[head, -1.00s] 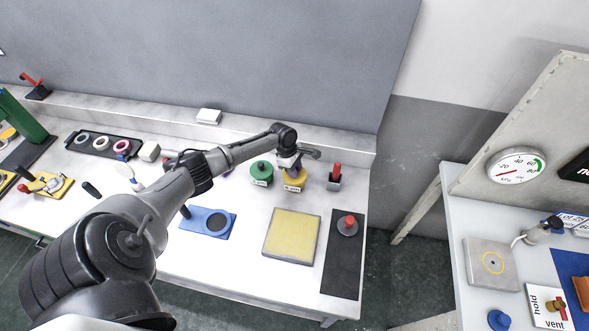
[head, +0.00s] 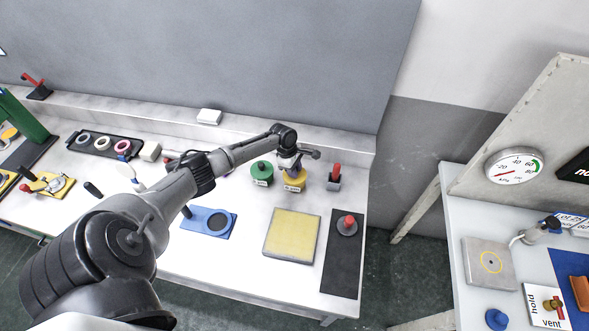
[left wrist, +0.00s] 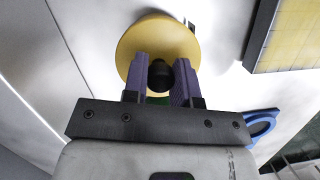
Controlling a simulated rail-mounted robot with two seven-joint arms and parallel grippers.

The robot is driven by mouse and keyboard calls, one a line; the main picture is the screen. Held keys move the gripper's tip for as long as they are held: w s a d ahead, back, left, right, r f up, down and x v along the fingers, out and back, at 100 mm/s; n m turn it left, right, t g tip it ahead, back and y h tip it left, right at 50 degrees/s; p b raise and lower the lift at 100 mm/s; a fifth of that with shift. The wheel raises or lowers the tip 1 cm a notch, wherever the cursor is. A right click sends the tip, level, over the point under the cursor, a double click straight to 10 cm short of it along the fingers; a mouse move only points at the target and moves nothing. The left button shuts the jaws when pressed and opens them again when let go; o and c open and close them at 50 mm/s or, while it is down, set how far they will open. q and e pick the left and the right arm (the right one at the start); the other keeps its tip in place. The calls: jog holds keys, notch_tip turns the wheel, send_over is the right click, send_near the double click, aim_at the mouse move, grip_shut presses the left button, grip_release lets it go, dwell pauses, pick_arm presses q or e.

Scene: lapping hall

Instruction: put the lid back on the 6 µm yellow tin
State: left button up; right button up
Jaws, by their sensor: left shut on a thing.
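The yellow tin (head: 294,182) with a white label stands upright near the back of the white bench, right of the green tin. My left gripper (head: 292,165) is directly above it, pointing down. In the left wrist view, the purple fingers of my left gripper (left wrist: 161,77) are shut on the black knob of a round yellow lid (left wrist: 134,48). The lid looks to be at the top of the tin. The gripper hides the seam, so I cannot tell whether the lid is fully seated. My right gripper is not in view.
A green tin (head: 261,174) stands close on the left. A red-handled grey item (head: 334,178) stands close on the right. In front lie a yellow square plate (head: 292,236), a blue holder (head: 190,222) and a dark strip (head: 341,270). A raised ledge runs behind.

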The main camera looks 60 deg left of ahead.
pick_arm(q)
jog(key=o, duration=1.5)
jog(key=shift+c, duration=0.2)
jog(key=shift+r, duration=0.15)
jog(key=shift+r+p, duration=0.75)
jog(key=shift+p, duration=0.35)
jog(key=shift+r+p, duration=0.95)
jog(key=shift+p, duration=0.25)
jog(key=shift+r+p, duration=1.7)
jog(key=shift+p, duration=0.4)
